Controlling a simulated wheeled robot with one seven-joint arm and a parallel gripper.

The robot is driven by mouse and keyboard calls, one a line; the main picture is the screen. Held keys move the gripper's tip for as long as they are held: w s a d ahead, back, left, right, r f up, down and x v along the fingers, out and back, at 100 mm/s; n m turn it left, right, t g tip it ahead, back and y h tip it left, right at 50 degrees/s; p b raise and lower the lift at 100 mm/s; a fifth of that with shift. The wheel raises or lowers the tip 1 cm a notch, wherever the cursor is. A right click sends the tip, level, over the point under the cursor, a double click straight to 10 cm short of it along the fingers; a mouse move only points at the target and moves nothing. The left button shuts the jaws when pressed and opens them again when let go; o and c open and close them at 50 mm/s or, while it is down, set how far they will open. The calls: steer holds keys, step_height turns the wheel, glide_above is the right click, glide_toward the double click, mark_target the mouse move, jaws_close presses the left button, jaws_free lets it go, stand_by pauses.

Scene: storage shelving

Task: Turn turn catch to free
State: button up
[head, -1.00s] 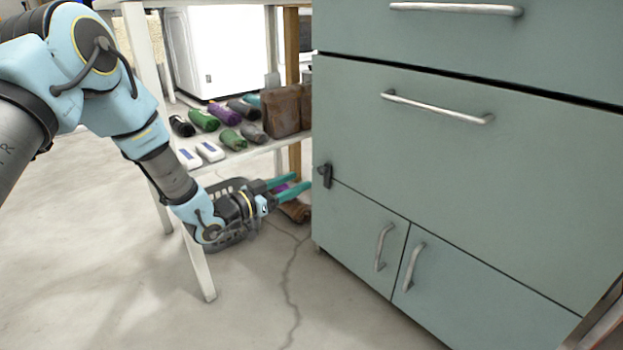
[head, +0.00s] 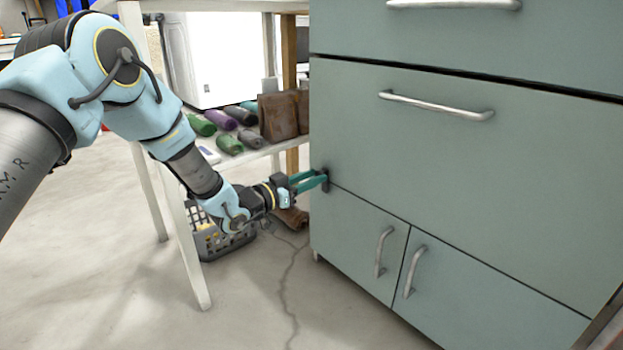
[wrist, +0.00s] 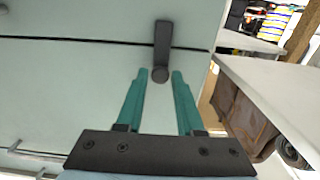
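The turn catch is a small dark lever on the left edge of the green cabinet (head: 450,170), at the seam between the large drawer and the small doors. In the wrist view the catch (wrist: 162,45) stands upright across the seam, with a round knob at its near end. My gripper (head: 322,178) reaches the cabinet's left edge, and its teal fingers hide most of the catch in the head view. In the wrist view my gripper (wrist: 160,75) is open, with one finger on each side of the knob. I cannot tell whether the fingers touch it.
A white shelf table (head: 200,255) with rolled items and a brown bag (head: 278,117) stands left of the cabinet, close to my arm. A grey basket (head: 222,242) sits on the floor beneath. Bar handles (head: 383,252) stick out from the cabinet front.

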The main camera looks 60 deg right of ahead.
jaws_close()
